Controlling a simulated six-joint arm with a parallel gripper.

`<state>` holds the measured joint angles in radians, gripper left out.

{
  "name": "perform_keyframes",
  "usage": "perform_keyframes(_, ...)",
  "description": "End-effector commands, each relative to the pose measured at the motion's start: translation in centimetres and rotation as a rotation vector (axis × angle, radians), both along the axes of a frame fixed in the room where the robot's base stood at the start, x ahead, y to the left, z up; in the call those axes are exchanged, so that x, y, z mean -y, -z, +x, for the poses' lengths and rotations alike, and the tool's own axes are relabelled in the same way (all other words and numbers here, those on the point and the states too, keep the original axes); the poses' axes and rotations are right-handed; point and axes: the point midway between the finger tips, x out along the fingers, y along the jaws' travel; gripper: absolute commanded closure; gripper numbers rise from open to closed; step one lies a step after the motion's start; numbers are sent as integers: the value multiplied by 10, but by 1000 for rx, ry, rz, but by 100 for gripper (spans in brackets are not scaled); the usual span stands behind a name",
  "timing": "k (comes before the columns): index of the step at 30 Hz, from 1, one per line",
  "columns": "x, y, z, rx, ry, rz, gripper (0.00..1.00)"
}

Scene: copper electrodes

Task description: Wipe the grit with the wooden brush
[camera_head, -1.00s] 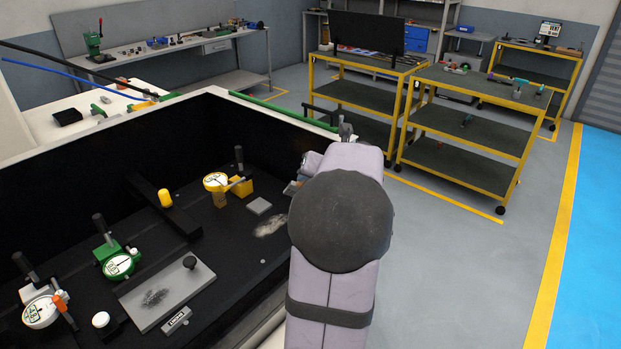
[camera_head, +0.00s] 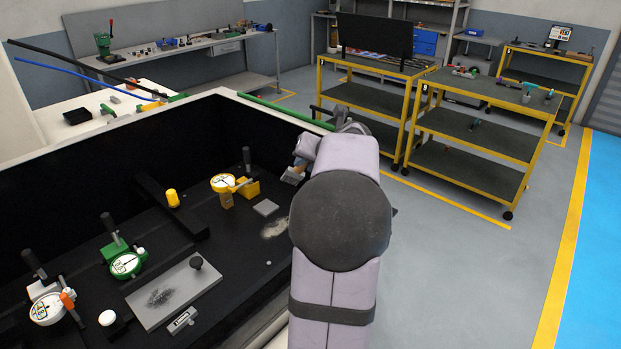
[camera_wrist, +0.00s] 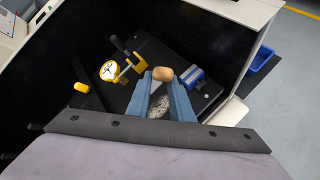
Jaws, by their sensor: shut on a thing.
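My gripper (camera_wrist: 164,90) has two blue fingers, shut on the wooden brush. The brush's rounded tan wooden end (camera_wrist: 162,74) shows between the fingertips in the wrist view. In the head view, a grey part that looks like the brush head (camera_head: 292,177) shows just left of my arm, above the black tray floor. My arm hides most of the gripper there. A pale speckled patch of grit (camera_head: 275,228) lies on the tray floor below and left of the brush; it also shows between the fingers in the wrist view (camera_wrist: 158,107). I cannot see the brush touching it.
The black tray holds a yellow-based dial gauge (camera_head: 224,183), a small grey square (camera_head: 265,208), a yellow cylinder (camera_head: 172,198), a green gauge (camera_head: 125,264) and a grey plate (camera_head: 178,292) with a dark smudge. A blue-and-grey block (camera_wrist: 196,79) stands right of the fingers.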

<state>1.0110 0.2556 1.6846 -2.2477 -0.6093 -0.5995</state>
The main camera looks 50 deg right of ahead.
Motion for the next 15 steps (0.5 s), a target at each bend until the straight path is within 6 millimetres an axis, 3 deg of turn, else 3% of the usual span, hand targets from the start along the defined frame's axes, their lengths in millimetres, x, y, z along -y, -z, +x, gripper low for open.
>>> perform_keyframes(8,0,1,3,0,2,0,100)
perform_keyframes(15,0,17,2,0,2,0,100)
